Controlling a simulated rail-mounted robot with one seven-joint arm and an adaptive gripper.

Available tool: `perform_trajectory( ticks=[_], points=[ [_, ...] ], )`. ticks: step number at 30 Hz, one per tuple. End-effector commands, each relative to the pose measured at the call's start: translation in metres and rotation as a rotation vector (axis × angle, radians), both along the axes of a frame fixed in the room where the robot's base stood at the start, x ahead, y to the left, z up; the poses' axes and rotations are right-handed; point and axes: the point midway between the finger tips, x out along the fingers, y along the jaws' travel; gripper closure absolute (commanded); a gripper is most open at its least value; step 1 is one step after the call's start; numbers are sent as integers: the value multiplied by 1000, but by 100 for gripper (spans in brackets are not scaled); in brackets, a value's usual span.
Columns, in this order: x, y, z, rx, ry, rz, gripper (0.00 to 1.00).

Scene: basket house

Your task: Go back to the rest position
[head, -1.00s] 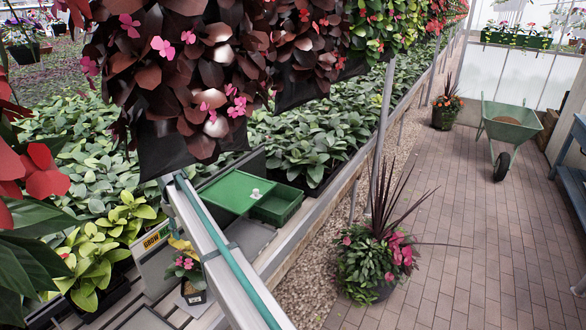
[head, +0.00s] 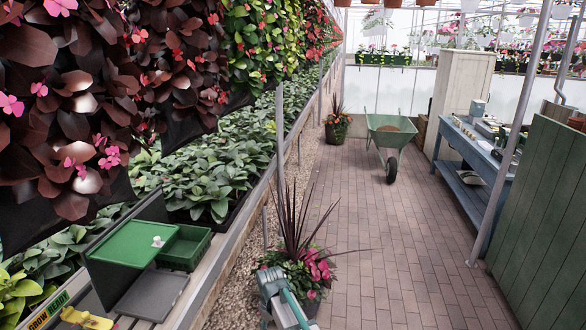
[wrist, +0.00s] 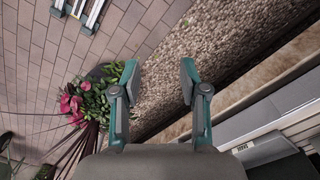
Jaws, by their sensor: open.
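In the wrist view my gripper (wrist: 159,80) has its two grey-and-teal fingers spread apart with nothing between them. Beyond the fingers lie gravel and brick paving, well below. In the head view a grey and teal part of my arm shows at the bottom edge, in front of the potted plant with spiky dark leaves and pink flowers (head: 290,240). That plant also shows left of the fingers in the wrist view (wrist: 85,105). Whether the gripper touches it cannot be told.
A bench (head: 210,240) with a green tray box (head: 135,243) stands at left. A green wheelbarrow (head: 390,133) is farther back on the brick path (head: 370,235). A blue table (head: 450,150) and green wood panel (head: 545,215) stand at right. The middle path is clear.

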Motion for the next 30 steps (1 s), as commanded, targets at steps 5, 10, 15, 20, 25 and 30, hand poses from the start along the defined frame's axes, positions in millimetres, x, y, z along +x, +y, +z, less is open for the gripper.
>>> perform_trajectory(
  ticks=[5,10,15,20,25,30],
  points=[
    [-55,-114,-26,-1,3,-213,56],
    [-95,-177,-39,1,-1,-360,56],
    [-132,-220,-47,1,-1,-475,56],
    [-157,-239,-67,-5,23,-532,56],
    [-185,-238,-103,-24,92,-529,56],
    [-225,-237,-145,-48,179,-527,56]
  ],
)
